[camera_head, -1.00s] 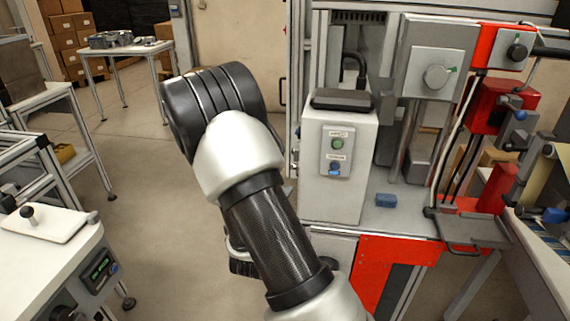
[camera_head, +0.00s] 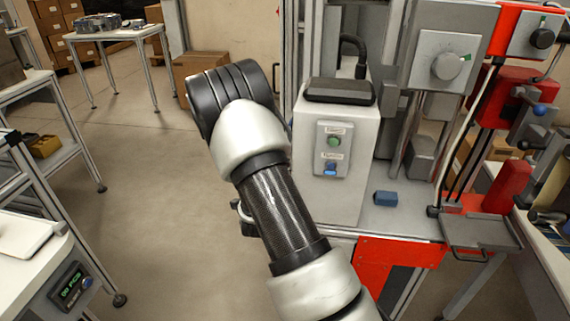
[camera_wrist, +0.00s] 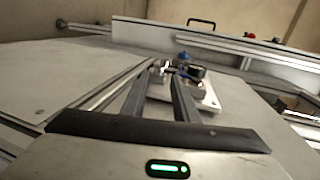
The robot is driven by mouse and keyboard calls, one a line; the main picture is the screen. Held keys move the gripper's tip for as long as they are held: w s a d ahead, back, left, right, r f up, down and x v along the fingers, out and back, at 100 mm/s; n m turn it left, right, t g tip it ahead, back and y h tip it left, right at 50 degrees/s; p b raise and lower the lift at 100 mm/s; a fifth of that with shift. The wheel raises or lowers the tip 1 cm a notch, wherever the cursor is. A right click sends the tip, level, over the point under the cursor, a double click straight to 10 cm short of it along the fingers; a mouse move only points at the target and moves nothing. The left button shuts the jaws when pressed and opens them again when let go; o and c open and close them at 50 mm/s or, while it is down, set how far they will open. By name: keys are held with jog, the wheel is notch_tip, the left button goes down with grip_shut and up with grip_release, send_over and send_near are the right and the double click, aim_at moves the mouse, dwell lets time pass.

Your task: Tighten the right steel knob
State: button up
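A round steel-grey knob (camera_head: 447,66) with a green mark beside it sits on a grey box at the upper right of the head view. A black knob (camera_head: 542,38) is on the red box to its right. I cannot tell for sure which knob is the right steel knob. My gripper is hidden in the head view behind my own arm. In the wrist view my gripper (camera_wrist: 163,78) shows two long dark fingers with a gap between them and nothing clearly held. Beyond the fingertips are a small blue knob (camera_wrist: 183,57) and metal parts on a pale plate (camera_wrist: 209,97).
A white machine housing (camera_head: 340,190) with green and blue buttons stands right of my arm. A blue block (camera_head: 385,198) lies on the grey bench. A grey tray (camera_head: 480,233) juts out at right. White-topped tables stand at left. Open floor (camera_head: 150,200) lies between.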

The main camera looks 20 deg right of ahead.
jog(key=b+x, duration=0.1)
jog(key=x, duration=0.8)
jog(key=shift+w+d+f, duration=0.15)
jog(key=shift+w+d, duration=0.05)
jog(key=shift+w, duration=0.1)
jog(key=shift+c, duration=0.4)
jog(key=shift+b, duration=0.3)
grip_shut()
